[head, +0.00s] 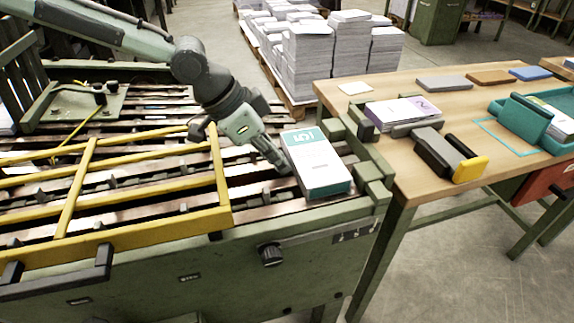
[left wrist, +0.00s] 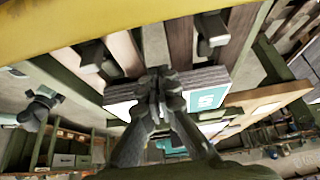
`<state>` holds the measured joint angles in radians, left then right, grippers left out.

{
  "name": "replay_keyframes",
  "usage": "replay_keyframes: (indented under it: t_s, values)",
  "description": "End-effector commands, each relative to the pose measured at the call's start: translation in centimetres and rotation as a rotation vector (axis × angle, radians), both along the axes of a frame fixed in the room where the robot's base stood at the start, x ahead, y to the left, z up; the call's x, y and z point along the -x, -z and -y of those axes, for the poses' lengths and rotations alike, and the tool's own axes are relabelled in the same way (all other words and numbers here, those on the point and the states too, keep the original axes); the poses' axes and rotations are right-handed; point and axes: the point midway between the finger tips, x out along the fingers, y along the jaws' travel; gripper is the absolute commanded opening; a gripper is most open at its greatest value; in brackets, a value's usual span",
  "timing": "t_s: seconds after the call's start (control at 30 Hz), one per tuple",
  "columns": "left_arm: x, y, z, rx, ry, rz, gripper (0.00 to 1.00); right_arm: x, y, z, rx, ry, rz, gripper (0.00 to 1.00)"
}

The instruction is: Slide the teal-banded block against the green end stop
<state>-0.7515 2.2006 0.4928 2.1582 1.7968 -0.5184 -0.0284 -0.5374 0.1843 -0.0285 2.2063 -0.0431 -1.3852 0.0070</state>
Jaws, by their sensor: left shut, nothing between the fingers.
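The teal-banded block (head: 318,163), a white stack with a teal top band, lies flat on the slatted bed near its right end. The green end stop (head: 374,168) stands just right of it; I cannot tell whether they touch. My left gripper (head: 284,168) is shut and empty, its fingertips low at the block's left side, touching or very close. In the left wrist view the shut fingers (left wrist: 158,88) are in front of the block (left wrist: 207,101) and hide part of it. My right gripper is in neither view.
A yellow frame (head: 222,180) lies over the bed left of my gripper. The wooden table (head: 415,180) to the right holds a purple-banded stack (head: 402,112), a black-and-yellow device (head: 450,157) and a teal tray (head: 520,118). Paper stacks (head: 310,62) stand on a pallet behind.

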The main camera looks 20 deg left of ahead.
Motion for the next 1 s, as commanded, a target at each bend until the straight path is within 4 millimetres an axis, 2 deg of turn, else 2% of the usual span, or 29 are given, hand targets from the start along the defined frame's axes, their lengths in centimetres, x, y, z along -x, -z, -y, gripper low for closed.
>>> replay_keyframes:
  t_s: [0.3,0.7,1.0]
  values:
    - [-0.8,0.0,1.0,-0.001,0.0,0.0,0.0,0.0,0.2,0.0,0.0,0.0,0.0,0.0]
    - [0.1,-0.2,-0.2,0.0,-0.002,-0.001,0.0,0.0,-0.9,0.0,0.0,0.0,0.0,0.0]
    - [0.1,0.0,-0.3,-0.001,0.0,0.0,0.0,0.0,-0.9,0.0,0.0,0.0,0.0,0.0]
